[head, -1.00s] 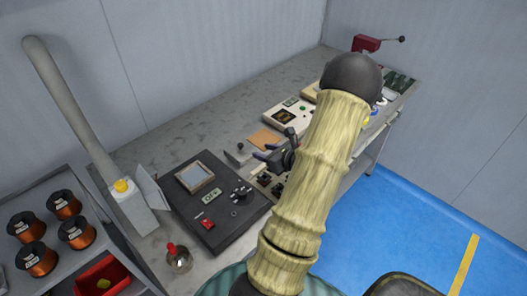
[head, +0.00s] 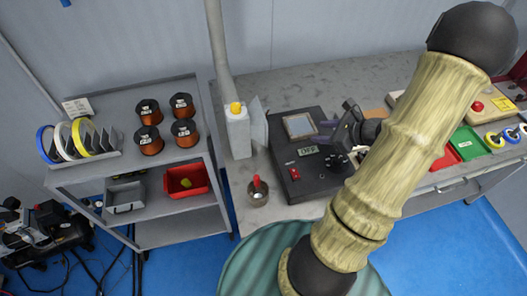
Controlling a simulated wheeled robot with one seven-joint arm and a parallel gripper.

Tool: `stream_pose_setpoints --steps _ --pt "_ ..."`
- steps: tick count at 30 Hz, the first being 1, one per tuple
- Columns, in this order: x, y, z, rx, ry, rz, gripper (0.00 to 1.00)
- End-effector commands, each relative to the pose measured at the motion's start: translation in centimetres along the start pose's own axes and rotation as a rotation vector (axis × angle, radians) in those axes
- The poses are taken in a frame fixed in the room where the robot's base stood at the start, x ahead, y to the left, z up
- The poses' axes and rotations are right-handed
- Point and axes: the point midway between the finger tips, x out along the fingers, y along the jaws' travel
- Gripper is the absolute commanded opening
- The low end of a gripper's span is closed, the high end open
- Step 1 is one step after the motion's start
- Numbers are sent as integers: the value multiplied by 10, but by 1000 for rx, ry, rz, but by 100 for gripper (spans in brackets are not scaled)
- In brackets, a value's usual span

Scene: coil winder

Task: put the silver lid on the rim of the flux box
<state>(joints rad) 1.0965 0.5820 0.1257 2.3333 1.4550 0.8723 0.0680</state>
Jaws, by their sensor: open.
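My gripper (head: 334,131) is open, with two dark purplish fingers pointing left over the right part of the black control unit (head: 285,182). I see nothing between its fingers. I cannot pick out the silver lid for sure now; the gripper and arm cover the bench just right of the unit. I cannot tell surely which thing is the flux box. A square pale-framed recess (head: 300,126) with a grey surface is in the unit's top, left of my gripper and apart from it.
A round jar (head: 258,198) with a red-handled tool stands left of the unit. A white post (head: 238,138) with a yellow knob and grey pipe stands behind it. A shelf rack (head: 92,172) at left holds copper spools. Red and green trays (head: 468,143) lie right of my arm.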

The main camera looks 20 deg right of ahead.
Motion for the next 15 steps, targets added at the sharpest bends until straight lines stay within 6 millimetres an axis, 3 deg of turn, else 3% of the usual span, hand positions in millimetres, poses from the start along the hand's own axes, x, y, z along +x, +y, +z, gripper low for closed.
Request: stream_pose_setpoints --steps 1,6,9,15 --pt "10 20 16 -107 27 90 42" --pt "24 81 45 -479 123 362 42" --pt "24 111 56 -712 171 502 42" --pt "18 151 73 -1209 248 725 42"
